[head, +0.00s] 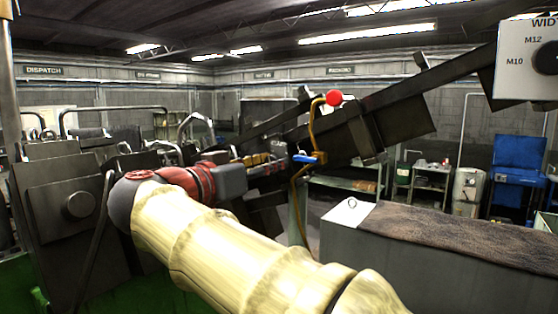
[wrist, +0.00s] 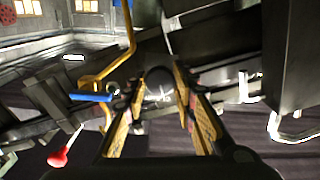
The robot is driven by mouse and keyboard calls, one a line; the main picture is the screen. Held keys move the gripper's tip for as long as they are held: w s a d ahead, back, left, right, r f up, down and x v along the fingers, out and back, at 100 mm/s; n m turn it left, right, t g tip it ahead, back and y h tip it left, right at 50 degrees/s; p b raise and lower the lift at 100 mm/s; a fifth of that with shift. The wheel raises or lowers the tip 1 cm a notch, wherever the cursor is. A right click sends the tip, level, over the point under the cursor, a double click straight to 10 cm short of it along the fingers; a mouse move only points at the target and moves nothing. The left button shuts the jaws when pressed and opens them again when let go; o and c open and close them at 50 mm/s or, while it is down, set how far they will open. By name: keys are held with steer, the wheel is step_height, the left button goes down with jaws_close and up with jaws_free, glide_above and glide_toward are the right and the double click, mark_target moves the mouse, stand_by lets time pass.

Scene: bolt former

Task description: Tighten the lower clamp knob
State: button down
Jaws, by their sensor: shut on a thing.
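My gripper (wrist: 161,88) reaches forward in the wrist view, its two yellow-and-black fingers closed on either side of a dark round knob (wrist: 159,77). The knob sits between the fingertips; I take it for the lower clamp knob, but no label shows. In the head view my gripper (head: 262,162) lies near the middle, beyond the red wrist joint, in front of the dark machine frame. The knob cannot be made out there. How tight the knob is cannot be seen.
A bent yellow pipe (head: 315,125) with a blue lever (head: 305,158) stands close right of my gripper in the head view. A red ball handle (head: 334,97) is above it. A dial panel (head: 520,75) hangs top right. A grey cabinet (head: 365,255) fills the lower right.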

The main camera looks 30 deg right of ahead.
steer(key=n+p, duration=0.2)
steer(key=n, duration=0.4)
steer(key=shift+p, duration=0.3)
steer(key=c, duration=1.3)
jaws_free()
steer(key=shift+o, duration=0.2)
steer(key=b+v, duration=0.2)
steer(key=v, duration=0.6)
